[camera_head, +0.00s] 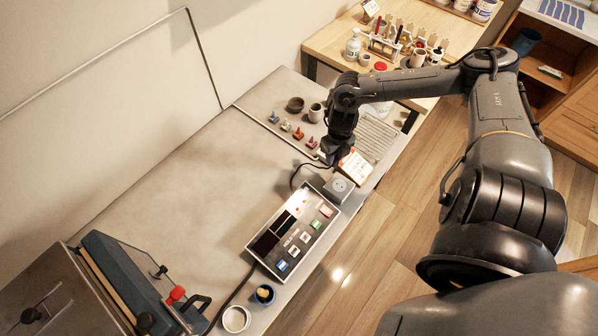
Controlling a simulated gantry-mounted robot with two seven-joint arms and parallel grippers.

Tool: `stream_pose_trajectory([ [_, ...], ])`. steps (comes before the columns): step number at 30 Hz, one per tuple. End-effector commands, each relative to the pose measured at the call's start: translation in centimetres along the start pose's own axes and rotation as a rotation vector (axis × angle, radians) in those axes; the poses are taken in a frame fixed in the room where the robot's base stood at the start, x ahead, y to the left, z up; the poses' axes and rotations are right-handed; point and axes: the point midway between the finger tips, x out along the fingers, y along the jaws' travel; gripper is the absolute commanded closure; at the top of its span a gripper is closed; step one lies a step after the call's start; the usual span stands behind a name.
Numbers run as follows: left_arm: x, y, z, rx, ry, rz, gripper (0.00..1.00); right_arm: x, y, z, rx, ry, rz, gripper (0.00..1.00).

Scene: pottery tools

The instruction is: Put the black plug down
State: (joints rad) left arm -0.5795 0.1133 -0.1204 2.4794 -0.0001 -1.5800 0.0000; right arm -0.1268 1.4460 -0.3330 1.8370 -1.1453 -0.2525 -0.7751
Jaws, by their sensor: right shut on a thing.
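My right gripper (329,157) points down over the table's right part and is shut on the black plug. The plug is mostly hidden by the dark fingers, so its outline is hard to tell. A black cable (293,177) loops from near the fingertips down to the control box (296,232). A grey socket block (338,188) stands just below the gripper in the picture, apart from it. My left gripper is not in view.
A small white-and-orange card (355,167) stands right of the gripper. Small coloured pieces (299,134), a dark bowl (295,104) and a cup (315,112) sit behind it. Two small cups (236,319) stand at the front. The grey table (180,185) is clear at left centre.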

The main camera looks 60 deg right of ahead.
Motion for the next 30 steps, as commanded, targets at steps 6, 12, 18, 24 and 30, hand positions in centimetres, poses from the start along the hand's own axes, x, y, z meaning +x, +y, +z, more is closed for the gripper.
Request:
stream_pose_trajectory([
  [6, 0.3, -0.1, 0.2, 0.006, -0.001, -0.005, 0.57, 1.3, 1.3, 1.1, 0.008, -0.004, 0.009, 1.0],
  [12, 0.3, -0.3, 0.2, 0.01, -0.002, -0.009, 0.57, 3.1, 3.8, 3.1, 0.005, 0.0, 0.011, 1.0],
  [18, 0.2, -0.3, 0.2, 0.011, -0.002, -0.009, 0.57, 5.4, 6.4, 5.8, 0.007, 0.0, 0.007, 1.0],
  [24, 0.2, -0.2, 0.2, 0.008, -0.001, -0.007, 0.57, 6.8, 7.9, 7.3, 0.005, 0.0, 0.002, 1.0],
  [30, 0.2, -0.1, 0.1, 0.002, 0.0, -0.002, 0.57, 7.5, 8.3, 7.7, 0.002, 0.001, 0.0, 1.0],
])
